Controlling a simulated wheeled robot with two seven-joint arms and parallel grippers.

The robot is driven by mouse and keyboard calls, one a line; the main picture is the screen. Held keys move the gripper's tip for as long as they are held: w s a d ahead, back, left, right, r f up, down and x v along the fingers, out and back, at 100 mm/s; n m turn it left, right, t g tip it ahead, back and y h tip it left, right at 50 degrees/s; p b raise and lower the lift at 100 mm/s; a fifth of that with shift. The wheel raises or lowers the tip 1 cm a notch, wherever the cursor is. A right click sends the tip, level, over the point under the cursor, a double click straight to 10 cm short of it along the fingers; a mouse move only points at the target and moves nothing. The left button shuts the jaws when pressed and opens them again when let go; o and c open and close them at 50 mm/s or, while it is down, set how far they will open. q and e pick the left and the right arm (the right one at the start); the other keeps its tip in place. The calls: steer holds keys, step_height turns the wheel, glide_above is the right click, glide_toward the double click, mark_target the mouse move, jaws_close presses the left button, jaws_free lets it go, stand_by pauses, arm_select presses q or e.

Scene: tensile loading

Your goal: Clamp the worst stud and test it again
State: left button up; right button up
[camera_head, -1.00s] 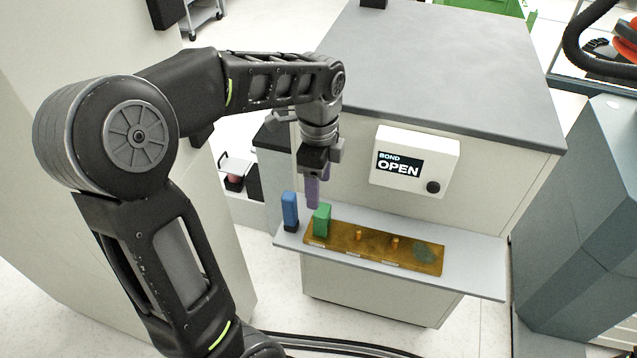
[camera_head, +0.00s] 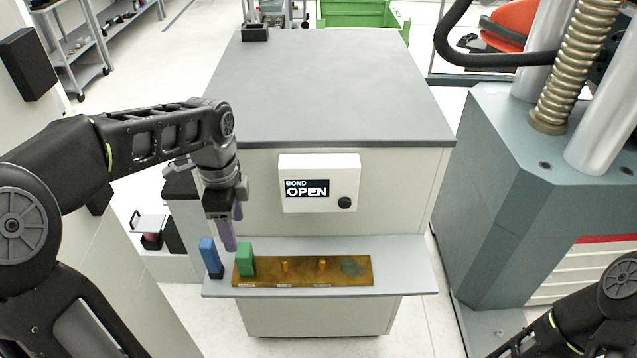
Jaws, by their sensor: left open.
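A brown plate (camera_head: 300,274) lies on the light shelf at the front of the cabinet. Two small orange studs, a left one (camera_head: 285,267) and a right one (camera_head: 322,264), stand upright on it. A green block (camera_head: 246,259) stands at the plate's left end, and a grey-green patch (camera_head: 352,268) marks its right end. A blue block (camera_head: 210,256) with a dark foot stands on the shelf left of the plate. My left gripper (camera_head: 230,246) is open, purple fingers pointing down, close behind the gap between the blue and green blocks. My right gripper is out of frame.
A white box (camera_head: 319,183) with a dark knob reads "BOND OPEN" on the cabinet front. The grey cabinet top (camera_head: 340,90) is mostly bare, with a small black tray (camera_head: 255,33) at its far left. A large grey machine (camera_head: 540,190) stands right. The shelf's right end (camera_head: 405,270) is free.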

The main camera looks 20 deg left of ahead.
arm_select(q)
jaws_close()
stand_by(0.8)
stand_by(1.0)
